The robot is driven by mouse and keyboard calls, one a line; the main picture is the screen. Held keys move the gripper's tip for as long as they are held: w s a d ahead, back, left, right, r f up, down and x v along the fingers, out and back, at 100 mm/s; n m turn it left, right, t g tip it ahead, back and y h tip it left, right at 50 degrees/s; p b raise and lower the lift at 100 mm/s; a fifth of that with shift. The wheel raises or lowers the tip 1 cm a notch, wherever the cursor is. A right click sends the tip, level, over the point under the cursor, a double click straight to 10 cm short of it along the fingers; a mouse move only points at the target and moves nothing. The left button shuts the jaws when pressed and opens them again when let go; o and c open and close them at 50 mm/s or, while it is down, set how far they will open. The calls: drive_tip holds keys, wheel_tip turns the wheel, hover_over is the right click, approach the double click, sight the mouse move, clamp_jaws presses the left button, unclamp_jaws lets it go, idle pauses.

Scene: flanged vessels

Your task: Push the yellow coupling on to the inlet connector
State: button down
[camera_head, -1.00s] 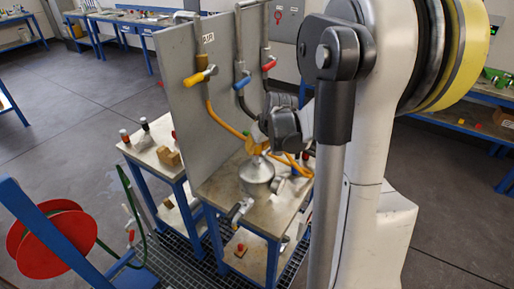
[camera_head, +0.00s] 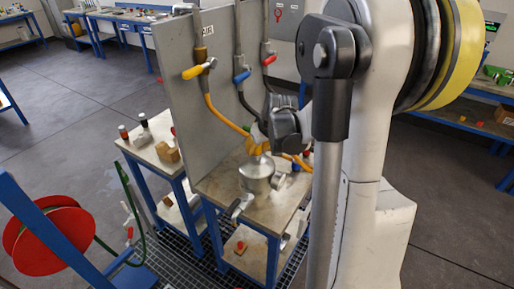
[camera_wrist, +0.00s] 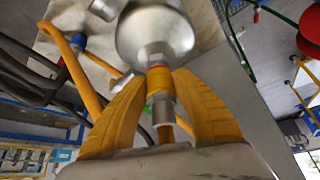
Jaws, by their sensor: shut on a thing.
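The vessel is a round silver body (camera_head: 257,176) on the bench top, and it fills the upper middle of the wrist view (camera_wrist: 154,34). Its inlet connector (camera_wrist: 156,57) is a metal neck pointing at my gripper. The yellow coupling (camera_wrist: 159,83) is a short ring with a grey metal collar, lined up with the connector and meeting its end. I cannot tell how far it sits on. My gripper (camera_wrist: 160,100) has yellow fingers shut on the coupling from both sides. In the head view my gripper (camera_head: 256,147) is just above the vessel, partly hidden by my wrist.
An upright grey panel (camera_head: 190,110) stands behind the bench (camera_head: 226,190). It carries yellow (camera_head: 194,72), blue (camera_head: 241,77) and red (camera_head: 269,60) valve handles. A yellow hose (camera_head: 225,118) runs from the panel towards my gripper. A red hose reel (camera_head: 55,240) stands at the left.

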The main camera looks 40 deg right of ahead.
drive_tip(key=shift+f+b, duration=0.4)
drive_tip(key=shift+f, duration=0.2)
drive_tip(key=c, duration=1)
unclamp_jaws()
drive_tip(key=v, duration=1.2)
drive_tip(key=s+a, duration=0.4)
drive_tip(key=a, duration=0.4)
drive_tip(key=s+a+f+n+t+b, duration=0.1)
drive_tip(key=s+a, duration=0.3)
drive_tip(key=a, duration=0.4)
drive_tip(key=s+a+f+n+y, duration=0.1)
drive_tip(key=s+a, duration=0.2)
drive_tip(key=a, duration=0.5)
drive_tip(key=shift+s+a+b, duration=0.4)
